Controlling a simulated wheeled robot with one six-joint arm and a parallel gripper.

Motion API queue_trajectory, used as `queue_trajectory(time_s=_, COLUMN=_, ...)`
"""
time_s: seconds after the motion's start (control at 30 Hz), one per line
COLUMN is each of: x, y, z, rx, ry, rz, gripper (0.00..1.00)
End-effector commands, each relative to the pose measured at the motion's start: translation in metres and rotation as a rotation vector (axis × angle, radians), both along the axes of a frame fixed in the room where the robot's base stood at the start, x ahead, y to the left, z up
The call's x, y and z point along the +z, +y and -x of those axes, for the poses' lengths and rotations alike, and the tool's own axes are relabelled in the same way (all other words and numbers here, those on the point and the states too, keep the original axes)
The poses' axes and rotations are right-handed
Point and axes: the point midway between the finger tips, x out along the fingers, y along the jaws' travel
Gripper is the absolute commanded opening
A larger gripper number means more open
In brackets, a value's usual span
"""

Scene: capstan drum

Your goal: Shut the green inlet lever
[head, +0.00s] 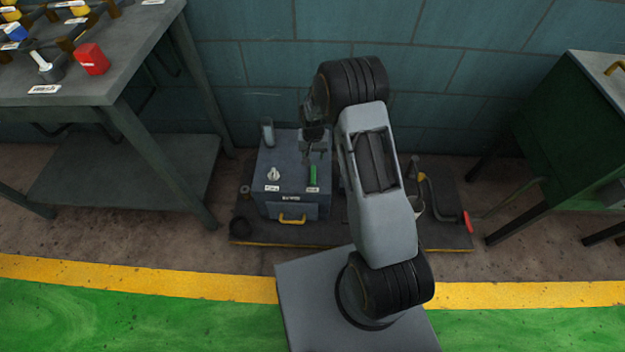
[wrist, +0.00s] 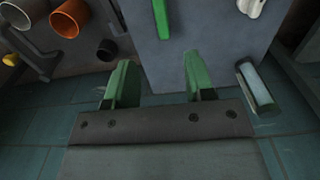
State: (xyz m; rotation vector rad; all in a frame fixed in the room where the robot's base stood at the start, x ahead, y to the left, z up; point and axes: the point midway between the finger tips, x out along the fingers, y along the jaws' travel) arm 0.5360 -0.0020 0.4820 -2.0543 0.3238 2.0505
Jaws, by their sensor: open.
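The green inlet lever (head: 313,174) is a slim green bar on the right part of the grey box's top, lying towards the box's front edge. It also shows in the wrist view (wrist: 161,18) at the top edge, partly cut off. The grey box (head: 281,205) stands on a dark base. My gripper (head: 314,146) is over the back right of the box, just behind the lever in the head view. In the wrist view my gripper (wrist: 159,64) has its two green fingers spread apart with nothing between them. The lever lies beyond the fingertips, apart from them.
A white knob (head: 273,174) and a glass cylinder (head: 267,132) stand on the box's left side. The box front has a yellow handle (head: 292,218). Pipes with an orange opening (wrist: 68,20) show beside it. A workbench (head: 110,75) is left; a green cabinet (head: 570,130) is right.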

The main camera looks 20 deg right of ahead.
Motion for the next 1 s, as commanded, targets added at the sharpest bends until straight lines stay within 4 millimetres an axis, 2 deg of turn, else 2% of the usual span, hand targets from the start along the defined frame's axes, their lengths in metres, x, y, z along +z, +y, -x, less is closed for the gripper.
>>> queue_trajectory(time_s=0.4, x=-0.079, y=0.001, z=0.0, rx=-0.001, ry=0.004, rz=0.0, gripper=0.49)
queue_trajectory(time_s=0.6, x=-0.112, y=0.0, z=0.0, rx=-0.001, ry=0.003, rz=0.0, gripper=0.49)
queue_trajectory(time_s=0.8, x=-0.131, y=0.0, z=0.0, rx=-0.001, ry=0.002, rz=0.0, gripper=0.49)
queue_trajectory(time_s=1.0, x=-0.138, y=0.0, z=0.0, rx=-0.001, ry=0.002, rz=-0.001, gripper=0.49)
